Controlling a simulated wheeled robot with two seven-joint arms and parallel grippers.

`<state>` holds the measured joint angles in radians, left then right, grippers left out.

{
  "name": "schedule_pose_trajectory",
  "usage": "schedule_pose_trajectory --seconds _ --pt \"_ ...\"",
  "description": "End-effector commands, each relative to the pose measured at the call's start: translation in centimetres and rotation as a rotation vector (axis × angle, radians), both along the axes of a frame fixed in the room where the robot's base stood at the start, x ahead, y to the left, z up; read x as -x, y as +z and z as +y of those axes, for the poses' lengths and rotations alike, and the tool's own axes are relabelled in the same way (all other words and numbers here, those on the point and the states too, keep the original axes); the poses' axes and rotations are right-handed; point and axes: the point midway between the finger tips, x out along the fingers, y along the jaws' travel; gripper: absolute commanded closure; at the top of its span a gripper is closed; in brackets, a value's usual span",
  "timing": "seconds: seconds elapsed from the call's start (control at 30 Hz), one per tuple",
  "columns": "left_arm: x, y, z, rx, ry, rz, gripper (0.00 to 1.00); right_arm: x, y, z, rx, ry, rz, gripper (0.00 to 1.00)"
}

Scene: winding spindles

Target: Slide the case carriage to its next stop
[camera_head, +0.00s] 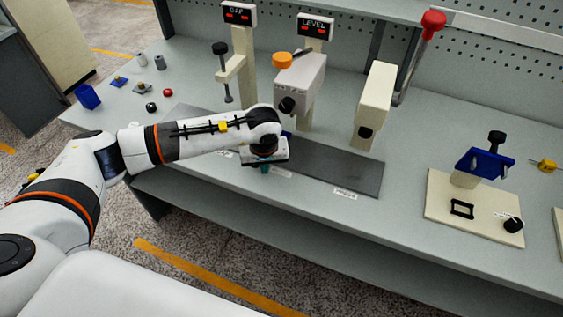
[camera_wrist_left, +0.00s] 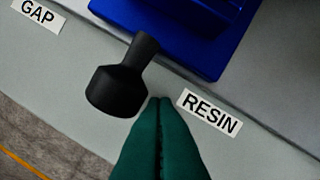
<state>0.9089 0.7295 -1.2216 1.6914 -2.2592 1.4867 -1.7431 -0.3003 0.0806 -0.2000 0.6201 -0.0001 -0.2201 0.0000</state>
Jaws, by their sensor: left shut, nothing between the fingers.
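The case carriage is a blue block (camera_wrist_left: 175,30) with a black knob handle (camera_wrist_left: 118,88) on its front side, seen in the left wrist view. In the head view my left arm hides most of it; only a bit of blue (camera_head: 287,134) shows. My left gripper (camera_head: 265,168) is over the front edge of the dark track (camera_head: 335,170). Its green fingers (camera_wrist_left: 160,100) are shut and empty, just right of the knob in the wrist view. I cannot tell whether they touch it. The RESIN label (camera_wrist_left: 209,112) lies right of the fingertips. My right gripper is not in view.
The GAP label (camera_wrist_left: 35,14) is left of the knob. Grey (camera_head: 303,80) and cream (camera_head: 374,100) station heads stand behind the track. A cream base with a blue tilted plate (camera_head: 485,163) is at right. Small parts lie at the bench's left. The track's right part is clear.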

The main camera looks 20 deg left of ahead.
Motion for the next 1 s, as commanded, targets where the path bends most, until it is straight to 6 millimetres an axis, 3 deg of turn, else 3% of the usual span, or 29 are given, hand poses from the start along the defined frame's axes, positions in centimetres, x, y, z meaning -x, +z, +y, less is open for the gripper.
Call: schedule_pose_trajectory --seconds 0.6,1.0 --pt "0.0 6.4 -1.4 0.009 -0.006 -0.005 1.0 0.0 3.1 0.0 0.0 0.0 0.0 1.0" --pt "0.0 6.5 -1.5 0.009 -0.006 -0.004 1.0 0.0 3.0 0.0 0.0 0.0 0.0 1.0"
